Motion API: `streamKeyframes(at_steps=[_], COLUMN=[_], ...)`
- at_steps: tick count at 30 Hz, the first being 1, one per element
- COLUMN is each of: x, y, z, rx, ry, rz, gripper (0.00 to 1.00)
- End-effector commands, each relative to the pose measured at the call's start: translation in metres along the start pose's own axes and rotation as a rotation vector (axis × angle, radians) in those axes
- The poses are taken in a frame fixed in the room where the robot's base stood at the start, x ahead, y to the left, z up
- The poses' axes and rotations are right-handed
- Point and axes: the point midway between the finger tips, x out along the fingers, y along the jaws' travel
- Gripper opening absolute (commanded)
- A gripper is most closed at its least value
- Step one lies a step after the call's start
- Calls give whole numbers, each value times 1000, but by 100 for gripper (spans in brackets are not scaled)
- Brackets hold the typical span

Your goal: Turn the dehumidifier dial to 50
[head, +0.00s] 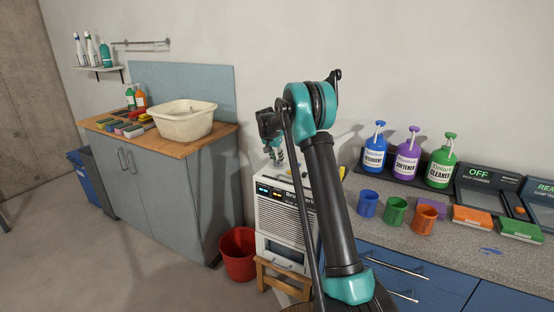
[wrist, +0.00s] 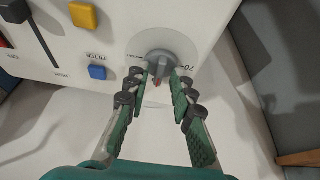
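The white dehumidifier (head: 284,226) stands on a small wooden stool; its lit display and front grille show in the head view. Other markings around the dial are too small or hidden to read. My gripper (wrist: 161,88) is open, its green fingers spread at the dial's lower end, one to each side. I cannot tell whether they touch it. In the head view my gripper (head: 276,154) is above the dehumidifier's top.
On the panel are a slider (wrist: 42,33), a yellow button (wrist: 84,16) and a blue button (wrist: 97,72), left of the dial. A red bucket (head: 238,254) stands left of the dehumidifier. A grey cabinet (head: 170,182) and a counter (head: 452,244) flank it.

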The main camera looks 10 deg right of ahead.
Motion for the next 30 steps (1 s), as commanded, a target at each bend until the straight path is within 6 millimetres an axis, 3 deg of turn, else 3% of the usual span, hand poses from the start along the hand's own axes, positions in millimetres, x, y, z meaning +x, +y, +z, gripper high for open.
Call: streamKeyframes(at_steps=[8, 13, 24, 30], x=[0, -10, -81, -110], y=[0, 0, 0, 0], z=[0, 0, 0, 1], rx=[0, -1, 0, -1], ry=[-1, -1, -1, -1], rz=[0, 0, 0, 0], gripper=[29, 29, 29, 29])
